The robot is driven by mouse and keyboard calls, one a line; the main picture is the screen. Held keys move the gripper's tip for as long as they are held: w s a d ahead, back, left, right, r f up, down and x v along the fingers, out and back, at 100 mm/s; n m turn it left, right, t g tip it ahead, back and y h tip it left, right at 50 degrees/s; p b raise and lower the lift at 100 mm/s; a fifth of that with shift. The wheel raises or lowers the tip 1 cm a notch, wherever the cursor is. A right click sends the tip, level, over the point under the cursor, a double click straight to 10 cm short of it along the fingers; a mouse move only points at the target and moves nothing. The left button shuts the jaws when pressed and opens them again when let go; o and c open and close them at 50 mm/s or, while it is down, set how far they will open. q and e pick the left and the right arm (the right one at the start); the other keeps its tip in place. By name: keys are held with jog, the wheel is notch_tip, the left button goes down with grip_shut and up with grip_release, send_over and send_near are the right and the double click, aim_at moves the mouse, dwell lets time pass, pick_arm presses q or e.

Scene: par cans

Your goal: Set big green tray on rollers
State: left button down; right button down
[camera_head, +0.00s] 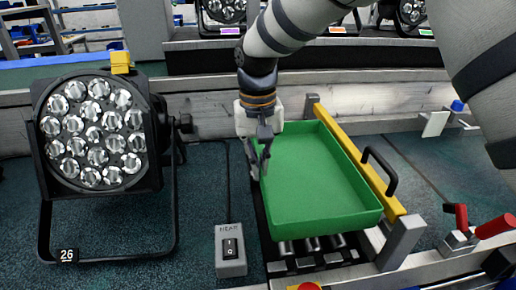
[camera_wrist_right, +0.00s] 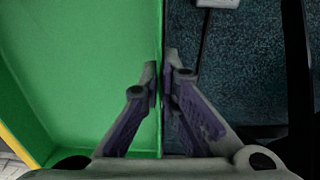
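The big green tray (camera_head: 315,190) is a shallow, empty tray over the roller strip, between a dark strip on its left and a yellow rail on its right. Metal rollers (camera_head: 312,244) show just past its near edge; the rest are hidden beneath it. I cannot tell whether its whole underside touches them. My right gripper (camera_head: 260,158) is at the tray's left wall, one finger inside and one outside. In the right wrist view, the fingers (camera_wrist_right: 162,82) are closed on the wall of the tray (camera_wrist_right: 85,70). My left gripper is not in view.
A par can light (camera_head: 95,135) marked 26 stands at left. A grey switch box (camera_head: 230,250) sits left of the rollers. The yellow rail (camera_head: 362,165) has a black handle (camera_head: 380,170). A red-handled clamp (camera_head: 478,232) is at right.

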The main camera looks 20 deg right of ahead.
notch_tip(320, 180, down, 8)
jog(key=b, duration=0.1)
dwell(0.4)
jog(key=c, duration=1.7)
grip_release()
jog(key=shift+f, duration=0.1)
notch_tip(320, 180, up, 12)
jog(key=shift+a, duration=0.15)
